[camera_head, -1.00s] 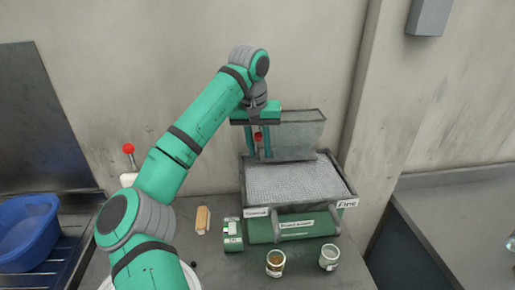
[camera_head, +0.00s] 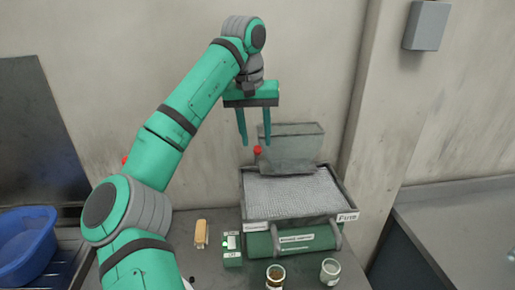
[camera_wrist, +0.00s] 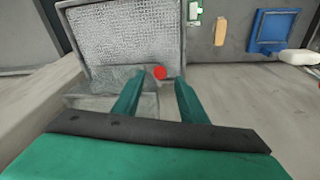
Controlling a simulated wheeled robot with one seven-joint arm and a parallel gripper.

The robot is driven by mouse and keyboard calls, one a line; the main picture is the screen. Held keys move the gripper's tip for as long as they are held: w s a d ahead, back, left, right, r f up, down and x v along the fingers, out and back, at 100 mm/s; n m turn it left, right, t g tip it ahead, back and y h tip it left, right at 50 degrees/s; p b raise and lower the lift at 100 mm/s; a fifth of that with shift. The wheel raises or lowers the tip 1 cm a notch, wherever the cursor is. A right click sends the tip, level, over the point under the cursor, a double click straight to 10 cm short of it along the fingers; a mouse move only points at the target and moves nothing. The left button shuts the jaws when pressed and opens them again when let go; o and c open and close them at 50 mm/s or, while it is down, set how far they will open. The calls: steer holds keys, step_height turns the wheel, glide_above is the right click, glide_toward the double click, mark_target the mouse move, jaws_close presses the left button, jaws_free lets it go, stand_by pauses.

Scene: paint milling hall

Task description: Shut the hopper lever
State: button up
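A red knob (camera_head: 258,151) stands at the left end of a grey hopper box (camera_head: 292,142), at the back of a mesh-topped tray (camera_head: 290,195). I take it for the hopper lever's knob; its stem is mostly hidden. My gripper (camera_head: 255,143) hangs from above with its two teal fingers apart and nothing between them. The fingertips are just above the knob in the head view. In the wrist view the red knob (camera_wrist: 160,72) appears between and beyond the open fingertips (camera_wrist: 158,84).
A green roller unit (camera_head: 290,243) sits under the tray. Two jars (camera_head: 275,275) (camera_head: 330,270), a small green box (camera_head: 232,250) and a tan block (camera_head: 201,233) stand in front and left. A blue bin (camera_head: 25,240) is at far left. A second red ball (camera_head: 125,160) is mostly behind my arm.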

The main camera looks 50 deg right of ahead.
steer(key=shift+a+r, duration=0.15)
steer(key=shift+r, duration=0.65)
